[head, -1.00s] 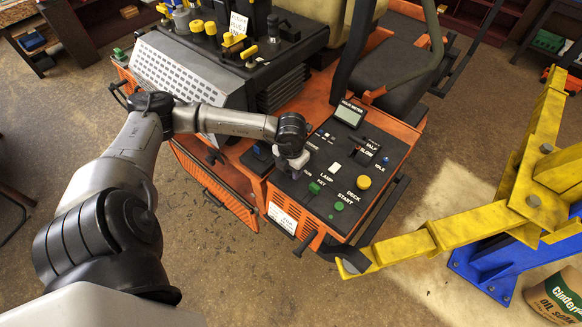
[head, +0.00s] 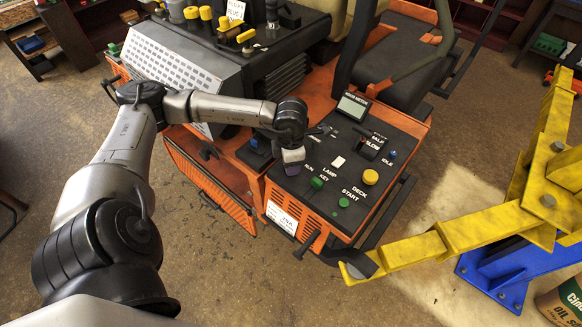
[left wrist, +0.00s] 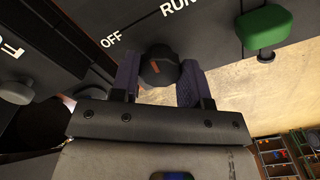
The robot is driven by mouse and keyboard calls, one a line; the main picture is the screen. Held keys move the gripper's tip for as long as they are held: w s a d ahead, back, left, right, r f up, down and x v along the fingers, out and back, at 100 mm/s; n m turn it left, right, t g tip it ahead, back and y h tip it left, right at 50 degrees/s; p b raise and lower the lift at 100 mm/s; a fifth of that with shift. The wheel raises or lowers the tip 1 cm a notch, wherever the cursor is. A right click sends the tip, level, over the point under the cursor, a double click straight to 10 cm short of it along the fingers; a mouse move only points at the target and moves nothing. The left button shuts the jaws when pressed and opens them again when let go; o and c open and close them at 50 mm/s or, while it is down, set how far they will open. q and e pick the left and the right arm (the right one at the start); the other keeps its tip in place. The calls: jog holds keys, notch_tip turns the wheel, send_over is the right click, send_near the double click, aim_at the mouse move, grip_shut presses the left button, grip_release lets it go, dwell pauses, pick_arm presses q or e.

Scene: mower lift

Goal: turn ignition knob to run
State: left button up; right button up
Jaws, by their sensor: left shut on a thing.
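The ignition knob (left wrist: 160,66) is a round black knob with an orange-red line across it, on the black control panel (head: 320,210). It sits below the OFF and RUN lettering in the left wrist view. My left gripper (left wrist: 160,80) has one finger on each side of the knob and is shut on it. In the head view my left gripper (head: 292,158) is low over the panel's left part and hides the knob. I cannot tell exactly which label the line points to. My right gripper is not in view.
A yellow deck knob (head: 370,177), green start button (head: 343,202) and white lamp switch (head: 338,161) are nearby. A yellow lift arm (head: 480,228) stands at right.

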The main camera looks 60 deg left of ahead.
pick_arm(q)
jog(key=shift+m+b, duration=1.65)
jog(key=shift+m, duration=0.45)
jog(key=o, duration=0.9)
jog(key=shift+r, duration=6.95)
